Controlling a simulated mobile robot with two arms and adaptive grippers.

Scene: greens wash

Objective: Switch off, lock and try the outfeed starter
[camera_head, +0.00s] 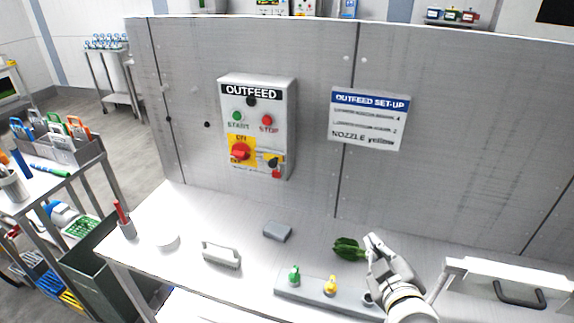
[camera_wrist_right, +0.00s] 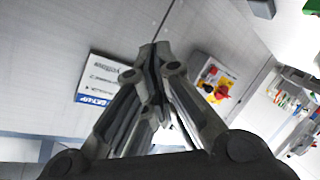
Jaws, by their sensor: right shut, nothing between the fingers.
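The outfeed starter (camera_head: 285,110) is a grey box on the upright steel panel. It has a green START button (camera_head: 237,116), a red STOP button (camera_head: 267,120) and a red rotary switch (camera_head: 240,152) on a yellow ON/OFF plate; I cannot tell its exact position. A small red piece and a yellow-black piece (camera_head: 272,160) sit at its lower right. The starter also shows in the right wrist view (camera_wrist_right: 214,76). My right gripper (camera_head: 371,242) is shut and empty, low over the worktop, well right of the starter, by a green leafy item (camera_head: 346,248). My left gripper is out of view.
A tray (camera_head: 310,291) with coloured nozzles, a brush (camera_head: 221,256) and a grey block (camera_head: 277,232) lie on the worktop. A set-up sign (camera_head: 368,119) hangs right of the starter. A caddy (camera_head: 75,152) with coloured-handled items stands on the left cart.

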